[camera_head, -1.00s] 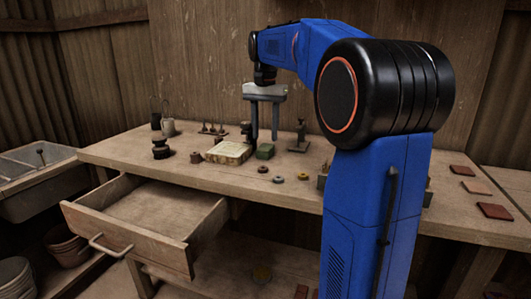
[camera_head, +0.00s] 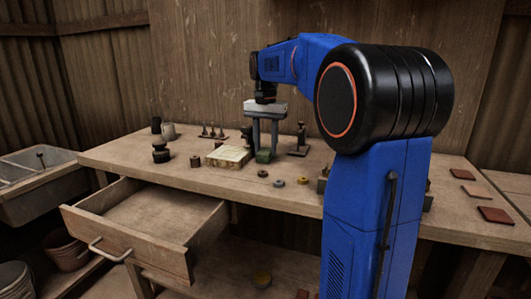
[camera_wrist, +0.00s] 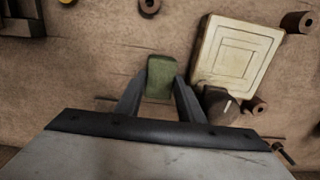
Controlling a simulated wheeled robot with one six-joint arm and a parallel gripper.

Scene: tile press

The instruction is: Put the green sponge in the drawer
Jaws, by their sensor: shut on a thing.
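The green sponge (camera_head: 264,156) is a small block on the workbench, right of the pale tile press plate. It also shows in the wrist view (camera_wrist: 160,76), between the two fingers. My gripper (camera_head: 264,152) points down over it and is shut on it. In the wrist view my gripper (camera_wrist: 160,92) has one finger on each side of the sponge. The drawer (camera_head: 155,212) under the bench at the left is pulled open, and its visible inside is empty.
The pale square plate (camera_head: 228,154) lies just left of the sponge. Dark rings (camera_head: 279,183) lie in front. A black stamp-like tool (camera_head: 160,153) and small pots stand at the left of the bench. Reddish tiles (camera_head: 494,215) lie far right.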

